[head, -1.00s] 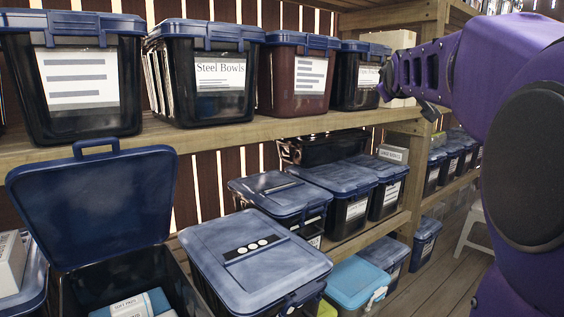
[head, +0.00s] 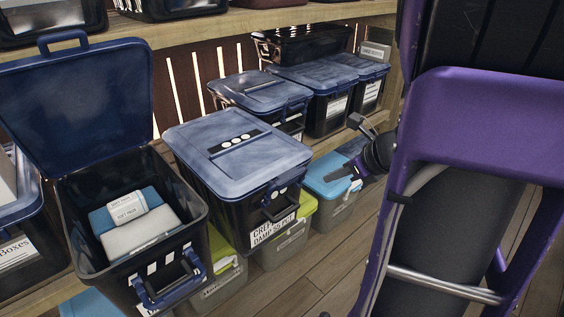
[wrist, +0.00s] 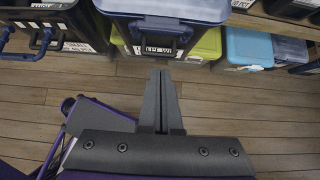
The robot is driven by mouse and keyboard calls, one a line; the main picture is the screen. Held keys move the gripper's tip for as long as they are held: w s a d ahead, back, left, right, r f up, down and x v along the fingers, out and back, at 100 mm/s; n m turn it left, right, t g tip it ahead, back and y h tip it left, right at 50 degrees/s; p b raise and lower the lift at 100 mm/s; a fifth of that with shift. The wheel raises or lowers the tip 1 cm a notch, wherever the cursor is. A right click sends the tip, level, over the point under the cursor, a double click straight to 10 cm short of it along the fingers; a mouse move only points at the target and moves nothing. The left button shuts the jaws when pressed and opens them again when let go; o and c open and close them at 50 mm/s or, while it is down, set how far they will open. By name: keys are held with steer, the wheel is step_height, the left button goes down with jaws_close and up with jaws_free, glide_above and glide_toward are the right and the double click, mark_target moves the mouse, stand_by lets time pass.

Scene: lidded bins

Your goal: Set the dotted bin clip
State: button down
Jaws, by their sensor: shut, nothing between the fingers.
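The dotted bin (head: 215,195) is dark, with a blue-grey lid (head: 245,165) bearing three white dots on a black strip. The lid lies down over the bin. Its dark clip (head: 276,208) sticks out at the front below the lid edge, above a white label, and looks swung outward. In the wrist view, the clip (wrist: 160,27) shows beyond my fingertips at the top. My gripper (wrist: 160,72) is shut and empty, apart from the bin.
An open bin (head: 195,210) with a raised lid (head: 80,105) and soft packs inside stands at left. Lime-lidded bins (head: 290,235) sit below, and a turquoise-lidded bin (head: 332,180) to the right. More lidded bins fill the shelf behind. The wooden floor (head: 310,275) in front is clear.

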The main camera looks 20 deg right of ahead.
steer(key=b, duration=0.3)
glide_toward(289, 183)
step_height(289, 183, down, 3)
steer(key=s, duration=0.1)
steer(key=w, duration=0.2)
steer(key=w+a, duration=0.1)
steer(key=shift+w+f, duration=0.1)
steer(key=shift+w, duration=0.3)
